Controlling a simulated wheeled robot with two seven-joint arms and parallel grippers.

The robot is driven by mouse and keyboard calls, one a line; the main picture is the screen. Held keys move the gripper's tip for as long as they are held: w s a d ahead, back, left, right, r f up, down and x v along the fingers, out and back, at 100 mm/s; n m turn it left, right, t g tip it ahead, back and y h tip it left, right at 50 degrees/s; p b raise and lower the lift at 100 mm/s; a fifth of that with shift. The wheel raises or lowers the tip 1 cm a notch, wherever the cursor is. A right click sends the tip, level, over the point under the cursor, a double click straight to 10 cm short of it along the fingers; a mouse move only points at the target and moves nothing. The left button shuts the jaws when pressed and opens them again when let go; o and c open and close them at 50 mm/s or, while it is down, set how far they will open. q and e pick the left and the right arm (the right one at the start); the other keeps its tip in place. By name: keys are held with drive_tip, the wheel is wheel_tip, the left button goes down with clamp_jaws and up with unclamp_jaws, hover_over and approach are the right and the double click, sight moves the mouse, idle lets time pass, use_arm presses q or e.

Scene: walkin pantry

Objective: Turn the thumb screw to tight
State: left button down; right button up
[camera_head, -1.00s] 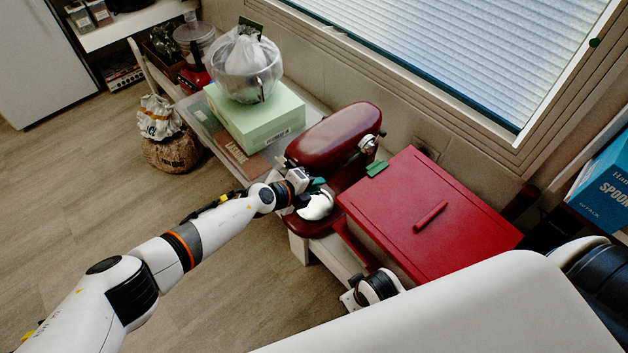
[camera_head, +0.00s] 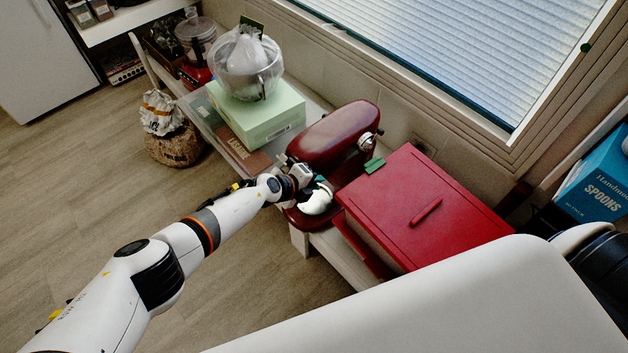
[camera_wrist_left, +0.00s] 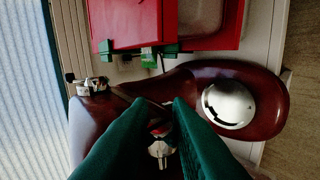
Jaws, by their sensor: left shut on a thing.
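A dark red stand mixer (camera_head: 338,131) stands on the low white bench, with a shiny silver round part (camera_head: 316,202) on its base; that part also shows in the left wrist view (camera_wrist_left: 228,103). My left gripper (camera_head: 311,184) is at the mixer's side, between its head and the silver part. In the left wrist view its dark green fingers (camera_wrist_left: 158,108) are closed in, with a small silver wing-shaped piece, seemingly the thumb screw (camera_wrist_left: 158,149), between them. The fingers partly hide it, so its turn position cannot be told. My right gripper is out of sight.
A red box (camera_head: 430,205) with a lid handle stands right of the mixer, close to it. A pale green box (camera_head: 262,118) under a bagged bowl (camera_head: 246,66) is to the left. The window wall is behind. The floor in front is clear.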

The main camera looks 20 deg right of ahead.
use_arm(q)
drive_tip(key=shift+f, duration=0.1)
drive_tip(key=c, duration=1.4)
unclamp_jaws()
drive_tip(key=shift+o, duration=0.2)
